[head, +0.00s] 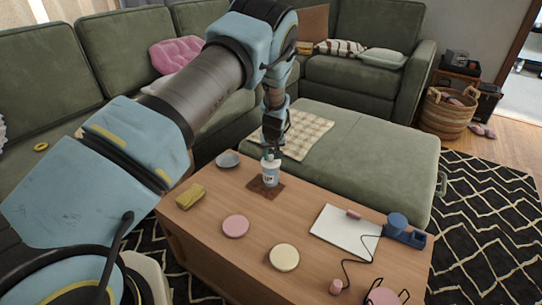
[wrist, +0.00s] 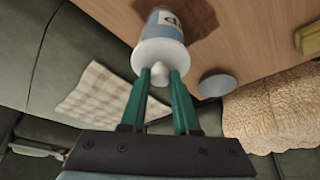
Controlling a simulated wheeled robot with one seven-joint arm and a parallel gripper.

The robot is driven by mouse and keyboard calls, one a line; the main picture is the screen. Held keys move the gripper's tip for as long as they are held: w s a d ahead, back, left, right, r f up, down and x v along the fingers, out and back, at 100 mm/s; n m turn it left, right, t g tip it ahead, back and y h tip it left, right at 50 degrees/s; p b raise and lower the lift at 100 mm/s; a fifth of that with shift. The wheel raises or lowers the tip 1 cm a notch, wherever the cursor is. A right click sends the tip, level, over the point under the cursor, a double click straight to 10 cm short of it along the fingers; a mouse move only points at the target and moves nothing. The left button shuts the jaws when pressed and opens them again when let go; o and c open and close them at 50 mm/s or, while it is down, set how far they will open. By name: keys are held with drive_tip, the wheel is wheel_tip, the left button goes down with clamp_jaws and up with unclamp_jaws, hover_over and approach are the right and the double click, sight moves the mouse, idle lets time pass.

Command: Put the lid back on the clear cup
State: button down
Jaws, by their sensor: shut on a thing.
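The clear cup (head: 269,179), with a pale body and a dark-marked label, stands upright on a brown square mat (head: 262,193) on the wooden coffee table. It also shows at the top of the wrist view (wrist: 180,16). The lid (wrist: 160,54) is a white disc with a small knob. My gripper (wrist: 160,72) has its green fingers shut on the knob. The lid lies over the cup's mouth; I cannot tell whether it is fully seated. In the head view my gripper (head: 271,150) is directly above the cup.
A green ottoman (head: 370,150) adjoins the table.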

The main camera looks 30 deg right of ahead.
idle(0.4)
drive_tip(key=shift+c, duration=0.4)
unclamp_jaws()
idle(0.4)
drive_tip(key=shift+r+p, duration=1.7)
drive_tip(key=shift+r, duration=1.8)
drive_tip(key=shift+c, duration=0.2)
clamp_jaws()
drive_tip(key=shift+f, duration=0.2)
